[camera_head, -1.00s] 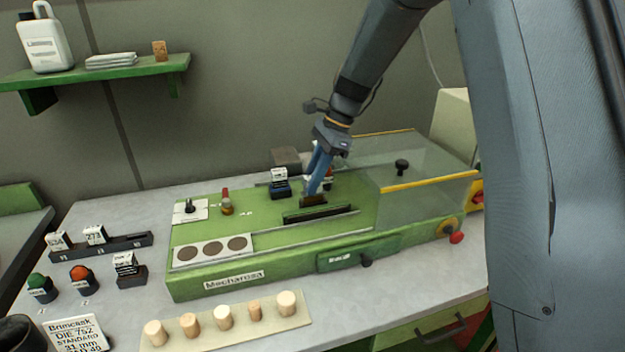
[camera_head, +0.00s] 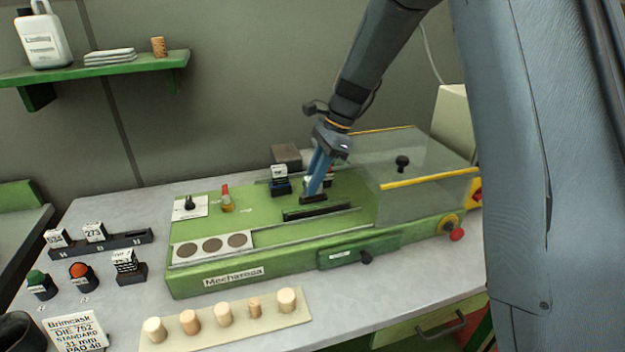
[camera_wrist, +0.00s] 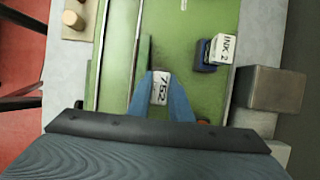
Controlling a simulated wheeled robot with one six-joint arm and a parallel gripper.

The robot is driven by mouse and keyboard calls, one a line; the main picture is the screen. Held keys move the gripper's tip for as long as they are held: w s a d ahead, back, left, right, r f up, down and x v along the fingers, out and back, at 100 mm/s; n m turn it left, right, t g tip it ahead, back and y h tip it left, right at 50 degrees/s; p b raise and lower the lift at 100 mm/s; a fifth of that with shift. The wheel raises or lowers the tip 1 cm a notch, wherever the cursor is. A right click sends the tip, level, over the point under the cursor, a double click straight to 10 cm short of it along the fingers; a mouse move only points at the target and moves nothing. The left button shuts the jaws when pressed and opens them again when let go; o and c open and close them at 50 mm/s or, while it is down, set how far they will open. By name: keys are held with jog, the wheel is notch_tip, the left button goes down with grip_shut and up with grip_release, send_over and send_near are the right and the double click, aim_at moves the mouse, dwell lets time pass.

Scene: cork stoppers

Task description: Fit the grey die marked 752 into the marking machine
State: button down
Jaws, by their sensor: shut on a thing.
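My gripper (camera_head: 315,190) is shut on the grey die. In the wrist view, the die's white label marked 752 (camera_wrist: 160,92) shows between the two blue fingers. In the head view, the die's dark lower part (camera_head: 313,198) shows below the fingertips, just behind the long dark slot (camera_head: 319,212) on the green marking machine (camera_head: 215,284). I cannot tell whether the die touches the machine's deck. The fingers hide part of the die.
The ink block (camera_wrist: 219,49) stands close beside my gripper, with a grey box (camera_wrist: 277,88) behind it. A clear guard with a yellow edge (camera_head: 430,179) is to the right. The rack (camera_head: 100,244) holds other dies at left.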

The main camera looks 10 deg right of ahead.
jog(key=shift+f, duration=0.35)
jog(key=c, duration=1.5)
grip_release()
jog(key=shift+c, duration=0.2)
jog(key=b+v, duration=0.2)
jog(key=v, duration=0.5)
jog(key=shift+r, duration=0.4)
jog(key=shift+d, duration=0.15)
